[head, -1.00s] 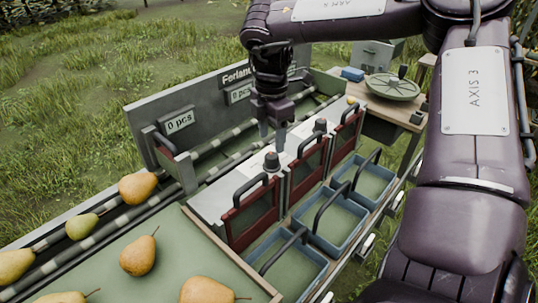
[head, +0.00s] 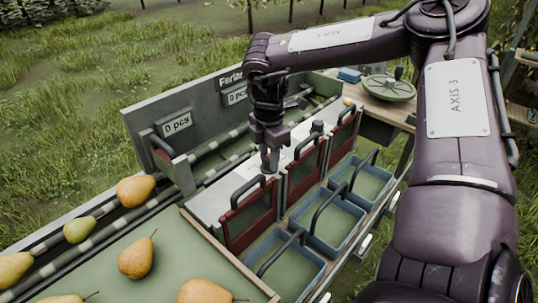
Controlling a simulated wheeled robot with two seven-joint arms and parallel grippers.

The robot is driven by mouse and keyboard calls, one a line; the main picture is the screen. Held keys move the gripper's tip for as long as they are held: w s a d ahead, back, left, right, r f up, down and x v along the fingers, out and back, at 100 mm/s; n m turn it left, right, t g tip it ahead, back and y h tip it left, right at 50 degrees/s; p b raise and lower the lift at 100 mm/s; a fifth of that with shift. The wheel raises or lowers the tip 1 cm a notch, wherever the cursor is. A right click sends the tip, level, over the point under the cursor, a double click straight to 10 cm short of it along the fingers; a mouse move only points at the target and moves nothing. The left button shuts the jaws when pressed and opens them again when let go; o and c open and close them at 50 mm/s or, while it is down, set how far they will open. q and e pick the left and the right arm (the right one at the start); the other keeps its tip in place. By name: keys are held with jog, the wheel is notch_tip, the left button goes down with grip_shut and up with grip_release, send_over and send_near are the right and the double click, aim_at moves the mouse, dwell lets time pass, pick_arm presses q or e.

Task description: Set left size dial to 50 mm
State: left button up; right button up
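My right gripper (head: 270,159) points down at the left size dial, behind the left red-framed gate (head: 249,215). Its fingertips are at the dial's knob and hide most of it. I cannot tell whether the fingers are closed on the knob or only around it. The dial's scale and setting are not readable from here. A second dark dial knob (head: 318,127) stands free further back on the same pale strip (head: 212,202). My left gripper is not in view.
Blue bins (head: 287,262) stand in a row before the red gates. Pears (head: 137,257) lie on the green table and rails at left. A grey back board (head: 205,115) with "0 pcs" displays runs behind the strip. A round green scale (head: 388,88) stands back right.

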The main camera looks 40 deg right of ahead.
jog(key=shift+c, duration=0.7)
jog(key=shift+n, duration=0.3)
jog(key=n, duration=0.4)
jog(key=shift+n+b, duration=0.3)
jog(key=shift+b, duration=0.1)
jog(key=n, duration=0.6)
jog(key=shift+r, duration=0.1)
jog(key=n, duration=0.6)
jog(key=shift+n, duration=0.4)
jog(key=n, duration=0.6)
jog(key=shift+w+p, duration=0.1)
jog(key=shift+p, duration=0.3)
